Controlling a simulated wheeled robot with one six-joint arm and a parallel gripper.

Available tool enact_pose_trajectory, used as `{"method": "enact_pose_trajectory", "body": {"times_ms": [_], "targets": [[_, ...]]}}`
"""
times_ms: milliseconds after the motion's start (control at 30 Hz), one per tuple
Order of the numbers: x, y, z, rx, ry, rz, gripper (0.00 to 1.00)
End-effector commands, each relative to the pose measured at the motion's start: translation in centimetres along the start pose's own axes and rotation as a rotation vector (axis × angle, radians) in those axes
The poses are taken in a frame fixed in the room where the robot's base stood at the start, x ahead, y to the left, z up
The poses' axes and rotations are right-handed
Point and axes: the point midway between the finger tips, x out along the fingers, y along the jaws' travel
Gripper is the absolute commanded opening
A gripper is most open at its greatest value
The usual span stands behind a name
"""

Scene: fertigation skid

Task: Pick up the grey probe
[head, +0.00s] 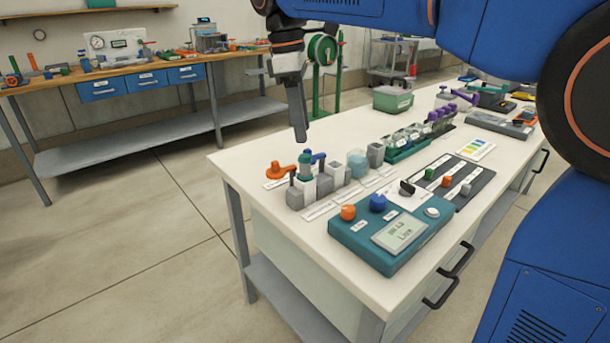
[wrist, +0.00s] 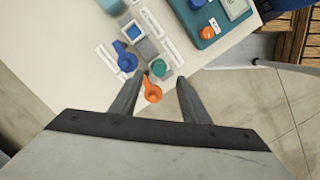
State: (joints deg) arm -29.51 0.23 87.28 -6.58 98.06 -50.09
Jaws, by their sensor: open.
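I cannot pick out a grey probe with certainty. In the head view, a grey cylindrical piece (head: 376,154) stands on the bench beside a light blue cup (head: 357,164), and a grey block (head: 335,173) stands left of the cup. In the wrist view, a grey block (wrist: 147,49) lies beyond the fingertips. My gripper (head: 301,138) is open and empty above the bench's left end. In the wrist view, my gripper (wrist: 161,82) has an orange lever (wrist: 152,92) and a teal-green cap (wrist: 158,68) below and between its fingers.
A blue lever (head: 318,158) stands close by the teal cap. A teal console (head: 390,232) with knobs is at the bench's front, beside a dark slider panel (head: 448,181). A green rack (head: 406,143) stands farther along. The white bench (head: 236,168) has bare surface at its left end.

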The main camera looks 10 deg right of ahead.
Motion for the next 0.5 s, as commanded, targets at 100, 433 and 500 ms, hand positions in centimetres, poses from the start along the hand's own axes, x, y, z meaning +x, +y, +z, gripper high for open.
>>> {"method": "enact_pose_trajectory", "body": {"times_ms": [100,433,500], "targets": [[1.9,-0.1,0.1,0.000,-0.002,-0.002,0.42],[4.2,0.0,-0.1,0.001,0.000,-0.001,0.42],[5.1,0.0,-0.2,0.001,-0.001,-0.002,0.42]]}}
